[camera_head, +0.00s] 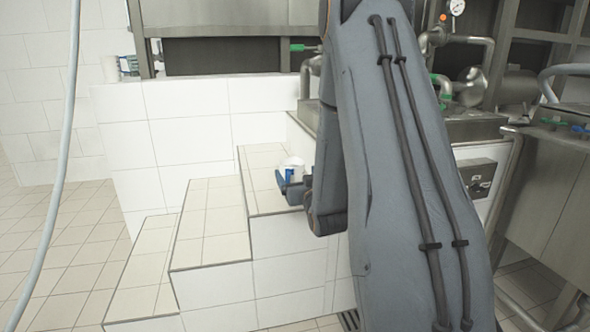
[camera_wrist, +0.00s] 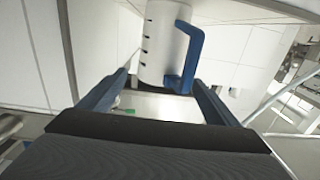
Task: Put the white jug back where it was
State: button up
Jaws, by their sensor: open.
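The white jug (camera_wrist: 161,45) with its blue handle (camera_wrist: 193,50) fills the upper middle of the wrist view. The jug also shows small in the head view (camera_head: 293,164), over the top tiled step and partly hidden by my gripper. My gripper (camera_wrist: 161,78) is open, with one blue finger on each side of the jug's lower end. The handle is on the right side of the jug. I cannot tell whether the fingers touch the jug. In the head view my gripper (camera_head: 287,186) is right beside the jug.
White tiled steps (camera_head: 208,226) rise towards the jug. A low tiled wall (camera_head: 165,135) stands behind them. Metal pipework with a gauge (camera_head: 457,7) and a metal cabinet (camera_head: 545,185) are to the right. A grey hose (camera_head: 62,165) hangs at left. Tiled floor at left is clear.

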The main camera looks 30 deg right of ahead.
jog(key=p+v, duration=0.1)
jog(key=v, duration=0.7)
jog(key=w+a+f+n+g+y, duration=0.1)
jog(key=a+f+g+y, duration=0.1)
jog(key=a, duration=0.6)
jog(key=w+a+f+n+g+y, duration=0.1)
jog(key=w+a+n+g+y, duration=0.1)
jog(key=a, duration=0.6)
jog(key=s+a+f+n+g+y, duration=0.1)
jog(key=s+a+f+g, duration=0.15)
jog(key=a, duration=0.45)
jog(key=s+a+f+n+g+y, duration=0.1)
jog(key=s+a+g, duration=0.1)
jog(key=s+a, duration=0.35)
jog(key=s+a+r+n+g, duration=0.1)
jog(key=s+a+g, duration=0.3)
jog(key=s, duration=0.9)
jog(key=s+a+r+n+g, duration=0.1)
jog(key=s+a+n+g, duration=0.3)
jog(key=s+a, duration=0.5)
jog(key=s+g, duration=0.1)
jog(key=s, duration=0.3)
jog(key=shift+s+a+h, duration=0.35)
jog(key=shift+a+h, duration=0.05)
